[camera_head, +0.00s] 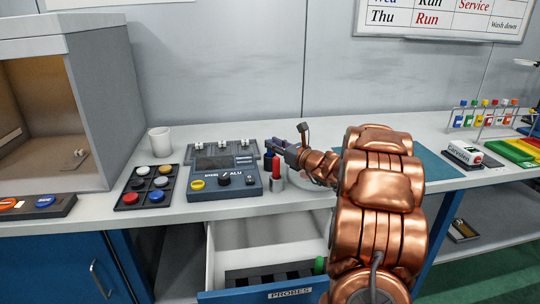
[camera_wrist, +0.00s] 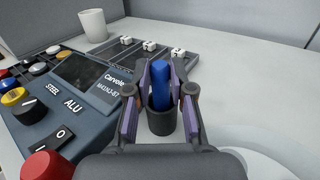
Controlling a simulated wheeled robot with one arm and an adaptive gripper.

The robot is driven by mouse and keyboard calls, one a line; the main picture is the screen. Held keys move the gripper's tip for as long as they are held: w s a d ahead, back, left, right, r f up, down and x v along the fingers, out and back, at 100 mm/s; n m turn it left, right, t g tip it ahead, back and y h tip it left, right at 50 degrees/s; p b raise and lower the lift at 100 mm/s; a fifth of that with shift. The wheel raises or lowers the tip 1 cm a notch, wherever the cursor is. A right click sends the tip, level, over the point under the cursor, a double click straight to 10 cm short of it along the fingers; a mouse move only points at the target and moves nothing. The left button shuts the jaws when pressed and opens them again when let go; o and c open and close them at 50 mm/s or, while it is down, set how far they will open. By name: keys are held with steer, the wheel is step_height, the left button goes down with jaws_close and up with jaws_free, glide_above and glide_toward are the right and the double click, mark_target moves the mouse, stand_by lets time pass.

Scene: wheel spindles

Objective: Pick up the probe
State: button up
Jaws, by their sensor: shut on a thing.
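A blue probe (camera_wrist: 162,85) stands between the two fingers of my gripper (camera_wrist: 161,80) in the wrist view. The fingers with purple pads are shut on it. Its lower end sits inside a dark cylinder (camera_wrist: 162,122); I cannot tell whether that is a holder or part of the probe. In the head view my gripper (camera_head: 276,150) is at the right end of the grey tester (camera_head: 222,182), and the arm hides part of this spot. A red piece (camera_head: 276,168) stands just below the gripper; a red top (camera_wrist: 47,166) also shows in the wrist view.
An open drawer (camera_head: 291,293) labelled PROBES, with dark slots and something green (camera_head: 319,265), juts out below the bench. A white cup (camera_head: 159,141) and a button panel (camera_head: 146,187) stand left of the tester. A rack of coloured bottles (camera_head: 485,118) is at right.

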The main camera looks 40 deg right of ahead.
jaws_close()
step_height(320, 180, up, 10)
stand_by(0.6)
